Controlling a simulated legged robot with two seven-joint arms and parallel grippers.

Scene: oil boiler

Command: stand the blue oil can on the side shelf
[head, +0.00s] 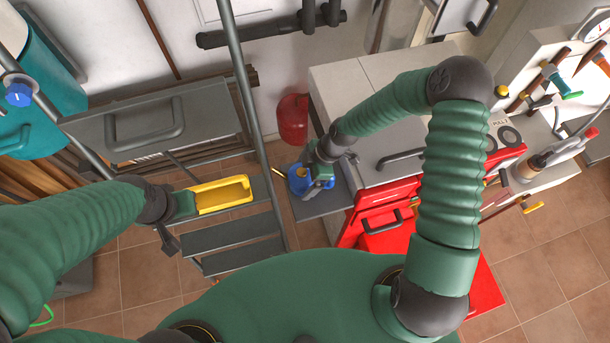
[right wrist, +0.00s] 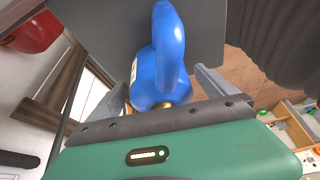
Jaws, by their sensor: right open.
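The blue oil can (head: 297,182) is at the left part of the grey side shelf (head: 325,205), beside the boiler. It looks upright, with its thin yellowish spout pointing left. My right gripper (head: 314,176) is at the can and covers part of it. In the right wrist view the blue can (right wrist: 160,88) sits between my two open grey fingers, its loop handle toward the top. Contact between the can's base and the shelf is hidden. My left gripper (head: 183,204) is far to the left, beside a yellow tray; its fingers do not show clearly.
The yellow tray (head: 222,194) is at the stepladder (head: 232,233), left of the shelf. A red rounded container (head: 293,119) is behind the can. The white and red boiler (head: 350,85) stands close on the right, with tools (head: 560,80) farther right.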

